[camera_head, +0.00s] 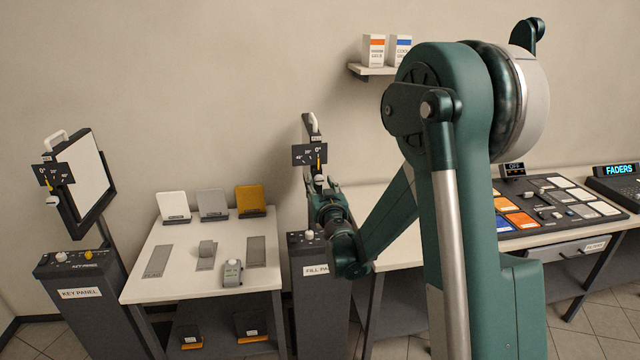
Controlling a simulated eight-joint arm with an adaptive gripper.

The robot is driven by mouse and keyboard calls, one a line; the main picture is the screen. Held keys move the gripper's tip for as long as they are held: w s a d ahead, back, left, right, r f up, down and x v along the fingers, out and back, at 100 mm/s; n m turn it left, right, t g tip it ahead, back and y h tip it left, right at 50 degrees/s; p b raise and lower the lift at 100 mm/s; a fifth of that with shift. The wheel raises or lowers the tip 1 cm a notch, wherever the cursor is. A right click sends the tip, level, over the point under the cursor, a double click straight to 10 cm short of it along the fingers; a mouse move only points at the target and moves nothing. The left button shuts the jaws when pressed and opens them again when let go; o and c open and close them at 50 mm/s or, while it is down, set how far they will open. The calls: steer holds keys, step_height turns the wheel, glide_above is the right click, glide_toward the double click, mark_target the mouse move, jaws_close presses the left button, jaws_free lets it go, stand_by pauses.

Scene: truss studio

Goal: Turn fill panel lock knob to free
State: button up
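The fill panel (311,128) stands nearly edge-on on its pedestal, whose label reads "FILL PA" (316,270) before my arm covers the rest. A dark angle scale (303,155) with 0°, 20° and 40° marks sits on the panel's side, its yellow pointer near 0°. A small pale part (319,178), which looks like the lock knob, shows just below the scale. My gripper (322,190) is right at this part, reaching in from below and right. It partly hides the part; its fingers are too small and dark to tell open from shut, or whether they touch it.
The key panel (91,178) stands at left on its own pedestal (82,295). A white table (140,285) with several flags and strips lies between the pedestals. A white knob (308,235) is on the fill pedestal's top. A control desk (530,240) is at right, partly behind my arm.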

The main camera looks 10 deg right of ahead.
steer(key=shift+w, duration=0.35)
steer(key=c, duration=0.9)
steer(key=shift+n+b, duration=0.35)
steer(key=shift+n, duration=0.15)
steer(key=n+b, duration=0.1)
steer(key=n, duration=0.1)
steer(key=shift+f+n, duration=0.1)
steer(key=shift+n, duration=0.3)
steer(key=n+b, duration=0.2)
steer(key=n, duration=0.2)
steer(key=shift+n, duration=0.4)
